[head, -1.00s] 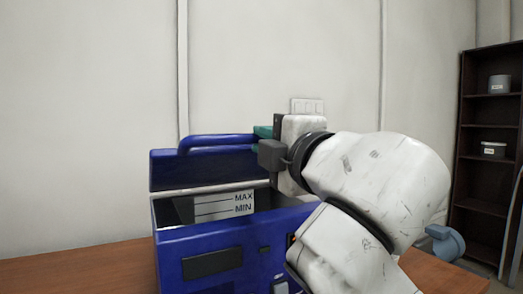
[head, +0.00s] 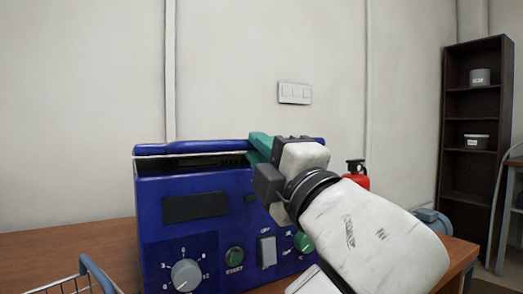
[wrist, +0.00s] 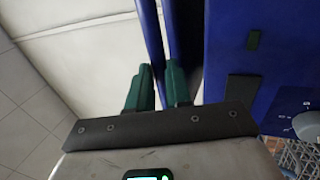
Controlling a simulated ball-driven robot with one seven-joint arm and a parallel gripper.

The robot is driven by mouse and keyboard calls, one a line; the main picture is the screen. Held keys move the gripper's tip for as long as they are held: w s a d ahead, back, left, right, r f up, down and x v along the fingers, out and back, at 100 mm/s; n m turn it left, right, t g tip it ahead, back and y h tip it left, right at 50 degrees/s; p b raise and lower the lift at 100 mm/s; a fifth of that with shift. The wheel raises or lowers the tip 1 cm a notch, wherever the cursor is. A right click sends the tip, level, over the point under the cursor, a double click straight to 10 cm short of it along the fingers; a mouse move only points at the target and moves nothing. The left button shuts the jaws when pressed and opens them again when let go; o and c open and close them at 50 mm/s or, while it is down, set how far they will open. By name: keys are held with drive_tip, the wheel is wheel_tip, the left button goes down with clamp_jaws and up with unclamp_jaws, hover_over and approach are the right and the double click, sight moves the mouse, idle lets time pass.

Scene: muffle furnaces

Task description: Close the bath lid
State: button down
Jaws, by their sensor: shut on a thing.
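The blue bath (head: 153,225) stands on the wooden table, its front panel facing me. Its blue lid (head: 190,149) is low over the top and almost level. A narrow dark gap shows under the lid's front edge, with part of the MAX mark visible in it. My gripper (head: 259,147) is at the right part of the lid, its green fingers at lid height. In the wrist view, my gripper (wrist: 158,86) has a blue bar of the lid (wrist: 152,35) between its fingers. The fingertips' contact is partly hidden in the head view.
A wire basket (head: 75,287) is at the lower left. A red bottle (head: 357,175) stands behind my arm. A dark shelf (head: 470,184) stands at the right.

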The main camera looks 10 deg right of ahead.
drive_tip(key=shift+f, duration=0.1)
drive_tip(key=c, duration=1.1)
unclamp_jaws()
drive_tip(key=shift+o, duration=0.2)
